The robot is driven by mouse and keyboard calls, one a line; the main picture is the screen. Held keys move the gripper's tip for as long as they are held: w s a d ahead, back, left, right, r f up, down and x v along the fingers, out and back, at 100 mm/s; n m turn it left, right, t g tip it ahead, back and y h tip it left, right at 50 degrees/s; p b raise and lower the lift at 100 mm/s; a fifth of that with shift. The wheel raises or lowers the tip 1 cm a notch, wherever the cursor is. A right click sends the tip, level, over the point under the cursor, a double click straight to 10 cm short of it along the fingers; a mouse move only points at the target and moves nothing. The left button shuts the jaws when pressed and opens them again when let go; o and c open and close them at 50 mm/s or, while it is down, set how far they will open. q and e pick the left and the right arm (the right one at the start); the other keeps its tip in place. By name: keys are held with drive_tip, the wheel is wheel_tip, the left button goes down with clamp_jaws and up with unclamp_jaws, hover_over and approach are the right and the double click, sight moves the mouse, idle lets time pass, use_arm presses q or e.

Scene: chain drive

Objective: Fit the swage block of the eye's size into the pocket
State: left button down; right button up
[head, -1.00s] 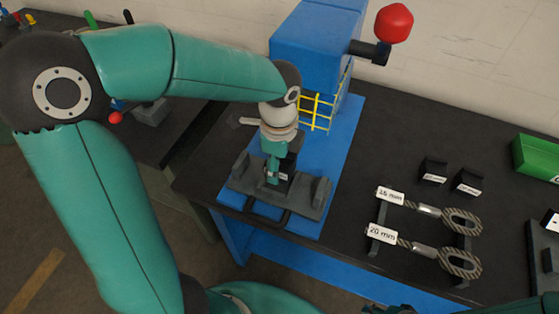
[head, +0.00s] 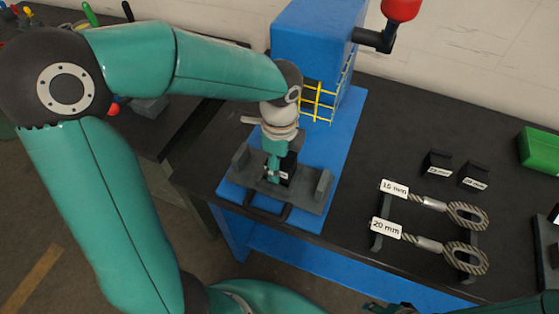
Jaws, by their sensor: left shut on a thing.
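My left gripper (head: 277,172) points down over the dark grey fixture (head: 315,199) on the blue press base. It is shut on a black swage block (head: 289,165) with a white label too small to read. The block is at the middle of the fixture, between its raised ends. The pocket is hidden behind gripper and block, so I cannot tell whether the block is seated. Two rope eyes lie on a rack at the right: the 16 mm eye (head: 467,215) and the 20 mm eye (head: 466,258). A small part at the bottom edge may be my right gripper; its jaws do not show.
Two more black blocks (head: 437,163) (head: 474,177) with white labels stand behind the eyes. The blue press (head: 310,40) with a yellow guard and red-knobbed lever (head: 402,8) rises behind the fixture. A green bin (head: 540,150) is at the right. The bench between press and rack is clear.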

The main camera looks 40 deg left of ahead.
use_arm(q)
drive_tip(key=shift+f+b, duration=0.4)
drive_tip(key=shift+f, duration=0.1)
drive_tip(key=c, duration=0.6)
unclamp_jaws()
drive_tip(key=o, duration=0.4)
drive_tip(key=shift+c, duration=0.2)
wheel_tip(320, 180, up, 11)
drive_tip(key=shift+r, duration=0.45)
